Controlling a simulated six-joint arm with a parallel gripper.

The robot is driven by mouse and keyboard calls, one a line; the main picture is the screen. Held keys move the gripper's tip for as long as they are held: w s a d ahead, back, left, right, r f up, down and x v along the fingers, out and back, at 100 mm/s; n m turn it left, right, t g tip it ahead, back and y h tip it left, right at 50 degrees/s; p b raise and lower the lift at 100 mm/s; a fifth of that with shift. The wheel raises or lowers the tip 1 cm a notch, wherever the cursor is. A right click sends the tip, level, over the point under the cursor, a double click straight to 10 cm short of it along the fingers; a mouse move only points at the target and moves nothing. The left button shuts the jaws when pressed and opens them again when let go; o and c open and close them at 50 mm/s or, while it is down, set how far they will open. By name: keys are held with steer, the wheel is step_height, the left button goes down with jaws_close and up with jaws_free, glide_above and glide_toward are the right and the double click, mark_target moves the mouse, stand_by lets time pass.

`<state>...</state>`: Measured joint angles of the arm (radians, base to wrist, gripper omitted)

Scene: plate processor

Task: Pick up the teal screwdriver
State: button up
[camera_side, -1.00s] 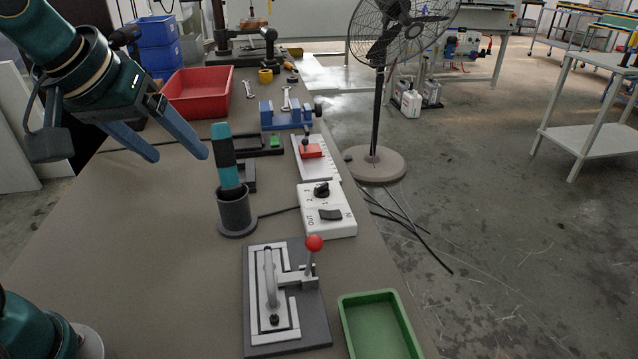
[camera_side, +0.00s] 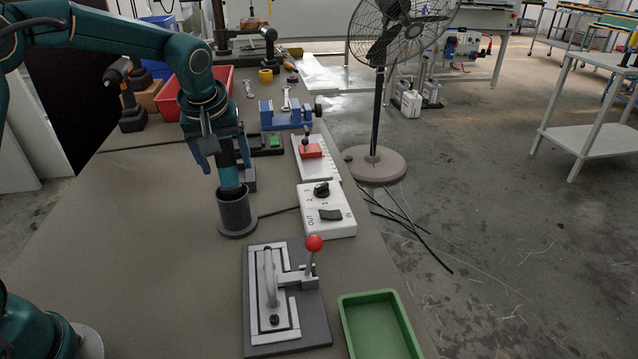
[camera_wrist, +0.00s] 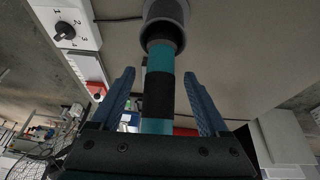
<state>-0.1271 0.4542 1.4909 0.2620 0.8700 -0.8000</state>
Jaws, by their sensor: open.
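The teal screwdriver, with a black band on its handle, stands upright in a dark grey cup (camera_side: 236,212). In the side view only the lower part of the screwdriver (camera_side: 229,177) shows below my gripper (camera_side: 222,160). In the wrist view my gripper (camera_wrist: 158,98) is open, with one blue finger on each side of the screwdriver (camera_wrist: 158,92). A gap shows between the handle and each finger. The cup's rim (camera_wrist: 165,30) shows at the top of the wrist view.
A white switch box (camera_side: 326,222) stands right of the cup. A toggle clamp (camera_side: 280,290) with a red knob is in front, beside a green tray (camera_side: 378,325). A blue vise (camera_side: 288,114) and a red bin (camera_side: 222,80) are behind. The table's left part is clear.

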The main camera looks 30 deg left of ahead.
steer(key=shift+x, duration=0.75)
jaws_close()
steer(key=shift+r, duration=0.15)
